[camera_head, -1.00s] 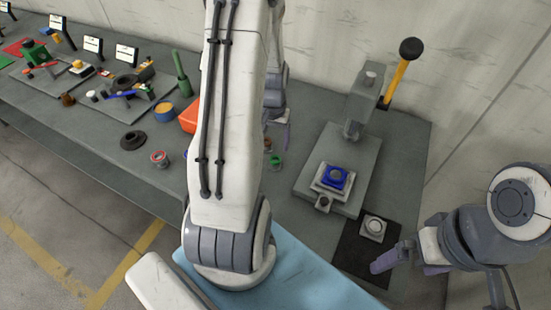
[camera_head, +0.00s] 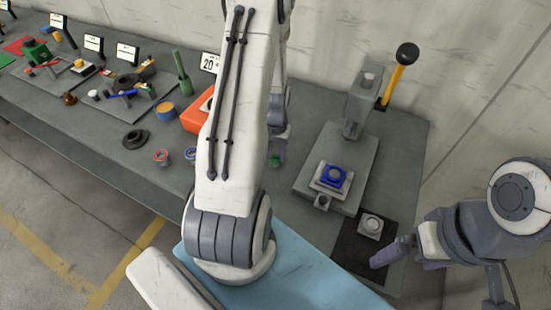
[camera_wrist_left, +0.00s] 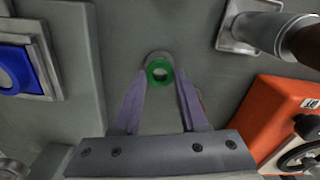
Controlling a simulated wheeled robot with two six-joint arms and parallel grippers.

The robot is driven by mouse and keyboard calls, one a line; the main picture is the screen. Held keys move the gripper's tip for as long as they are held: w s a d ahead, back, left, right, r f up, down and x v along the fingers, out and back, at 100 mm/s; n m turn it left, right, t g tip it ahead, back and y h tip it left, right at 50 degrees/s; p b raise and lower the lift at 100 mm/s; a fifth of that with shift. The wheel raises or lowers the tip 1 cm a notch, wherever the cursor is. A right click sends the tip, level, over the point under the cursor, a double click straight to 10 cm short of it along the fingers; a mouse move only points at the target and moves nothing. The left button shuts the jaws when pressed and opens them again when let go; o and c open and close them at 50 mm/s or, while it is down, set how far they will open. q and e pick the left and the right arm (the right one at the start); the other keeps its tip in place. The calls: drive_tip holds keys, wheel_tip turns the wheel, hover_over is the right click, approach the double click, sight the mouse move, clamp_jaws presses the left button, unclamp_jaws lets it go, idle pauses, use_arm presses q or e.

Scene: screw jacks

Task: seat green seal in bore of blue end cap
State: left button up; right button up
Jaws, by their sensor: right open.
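The green seal (camera_head: 274,161) is a small ring at my left gripper (camera_head: 279,152), partly hidden by my left arm in the head view. In the left wrist view the green seal (camera_wrist_left: 160,71) lies between the fingertips of my left gripper (camera_wrist_left: 161,78); whether they press on it is unclear. A grey round part shows just behind the seal. The blue end cap (camera_head: 334,176) sits in a pale square holder on the press base, right of the seal. The end cap also shows at the left edge of the wrist view (camera_wrist_left: 30,60). My right gripper (camera_head: 385,259) is open and empty near the dark mat.
A grey press (camera_head: 362,100) with a yellow lever stands behind the end cap. A dark mat (camera_head: 350,250) holds a pale square part (camera_head: 370,227). An orange box (camera_head: 192,120) stands left of my left arm. Rings and tools fill the table's left.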

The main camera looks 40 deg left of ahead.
sight(277, 159)
use_arm(q)
clamp_jaws()
drive_tip(key=shift+r, duration=0.2)
drive_tip(key=shift+r, duration=0.25)
drive_tip(key=r+b, duration=0.2)
drive_tip(key=r, duration=0.1)
drive_tip(key=shift+d+r, duration=0.3)
drive_tip(key=shift+d, duration=0.1)
drive_tip(key=s+d+r+b, duration=0.2)
drive_tip(key=s+d+r, duration=0.2)
drive_tip(key=d, duration=0.6)
drive_tip(key=shift+d+r, duration=0.15)
drive_tip(key=shift+r, duration=1.1)
